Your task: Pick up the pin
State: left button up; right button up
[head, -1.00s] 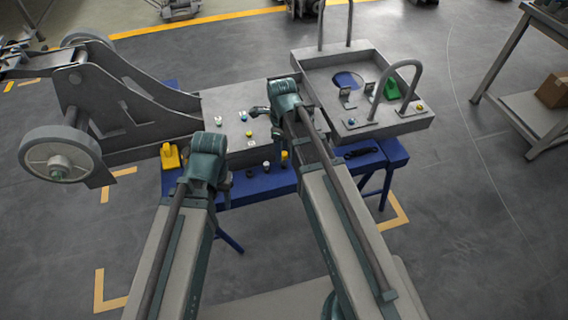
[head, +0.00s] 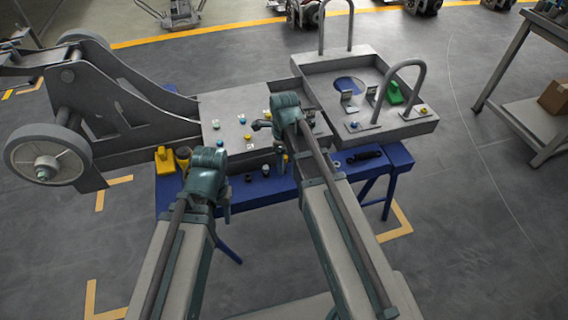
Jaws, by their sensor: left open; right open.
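Small parts lie along the front strip of the blue table (head: 243,194): a black ring-like part (head: 248,178), a small blue-topped part (head: 265,170) and a yellow part (head: 285,157) partly hidden by my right gripper. I cannot tell which small part is the pin. My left gripper (head: 226,206) is open and empty, pointing down at the table's front edge, left of these parts. My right gripper (head: 273,133) is open, above the grey plate's front edge near the small parts; its arm hides some of the table.
A grey plate (head: 225,108) with several coloured caps joins a wheeled chassis (head: 125,125) at left. A grey tray (head: 420,126) with upright handles and a green part (head: 394,93) stands at right. A yellow part (head: 165,160) and a black tool (head: 365,156) lie on the table.

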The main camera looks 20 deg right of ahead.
grip_shut()
jog(key=shift+r, duration=0.1)
dwell(0.3)
jog(key=shift+r+p, duration=0.55)
jog(key=shift+p, duration=0.05)
notch_tip(320, 180, up, 3)
jog(key=p, duration=0.3)
jog(key=s+a, duration=1.1)
jog(key=shift+s+r+p, duration=0.35)
jog(key=shift+p, duration=0.05)
jog(key=shift+r, duration=0.1)
notch_tip(320, 180, up, 12)
jog(key=p, duration=1.2)
jog(key=shift+r+p, duration=0.25)
jog(key=shift+p, duration=0.05)
